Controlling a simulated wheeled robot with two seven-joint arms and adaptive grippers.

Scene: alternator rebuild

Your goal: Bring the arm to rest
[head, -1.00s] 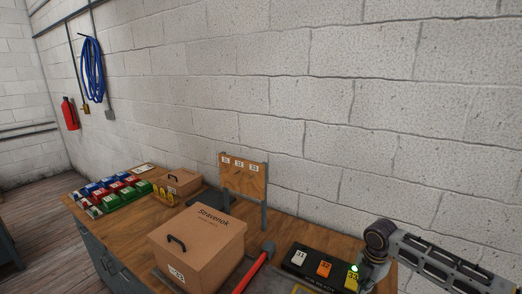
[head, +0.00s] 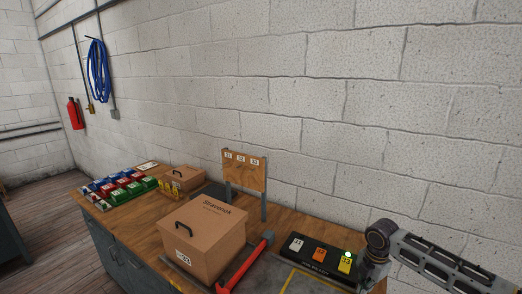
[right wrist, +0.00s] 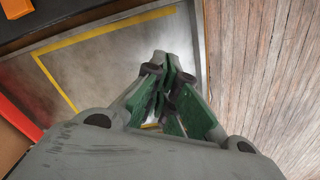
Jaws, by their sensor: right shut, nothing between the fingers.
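My right arm (head: 420,262) comes in from the right edge in the head view, beside the black tag tray at the bench's right end. Its gripper is not visible in that view. In the right wrist view my right gripper (right wrist: 172,72) is shut and empty, its green-padded fingers together above a grey mat (right wrist: 115,70) with a yellow line. The wooden floor shows to the right of it. My left arm and gripper are not in view.
A lidded brown box (head: 204,243), a red-handled tool (head: 240,268) and a black tray (head: 297,258) with white, orange and yellow tags crowd the bench. A wooden board (head: 245,172) stands behind them. Colored bins (head: 125,184) sit at the far left.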

